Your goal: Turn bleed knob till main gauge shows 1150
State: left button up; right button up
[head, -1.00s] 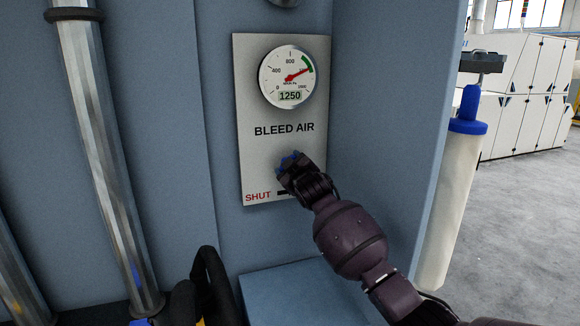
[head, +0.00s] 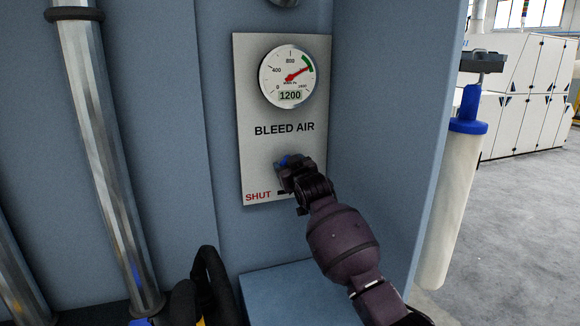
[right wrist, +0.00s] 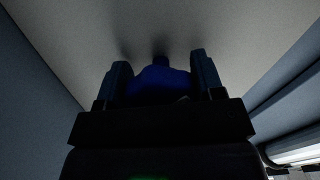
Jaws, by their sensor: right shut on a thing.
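The main gauge (head: 287,77) is a round white dial at the top of a pale panel (head: 262,160) marked BLEED AIR. Its display reads 1200, and its red needle points right, by the green arc. The bleed knob (head: 283,161) is blue and sits low on the panel, mostly hidden behind my right gripper (head: 289,168). In the right wrist view the blue knob (right wrist: 160,82) sits between the two fingers of my right gripper (right wrist: 160,78), which is shut on it. The word SHUT is in red at lower left of the panel.
The panel is on a blue-grey cabinet wall, with a side wall (head: 385,130) to the right. A metal pipe (head: 103,150) runs down the left. A blue ledge (head: 300,292) lies below. A cream cylinder with a blue collar (head: 457,190) stands at right.

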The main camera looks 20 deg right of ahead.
jog(key=shift+a+r+m, duration=0.1)
jog(key=shift+a+m, duration=0.05)
jog(key=shift+m, duration=3.45)
jog(key=o, duration=0.9)
jog(key=s+b, duration=0.1)
jog(key=s, duration=1)
jog(key=shift+d+b, duration=0.2)
jog(key=shift+b, duration=0.15)
jog(key=shift+w, duration=0.1)
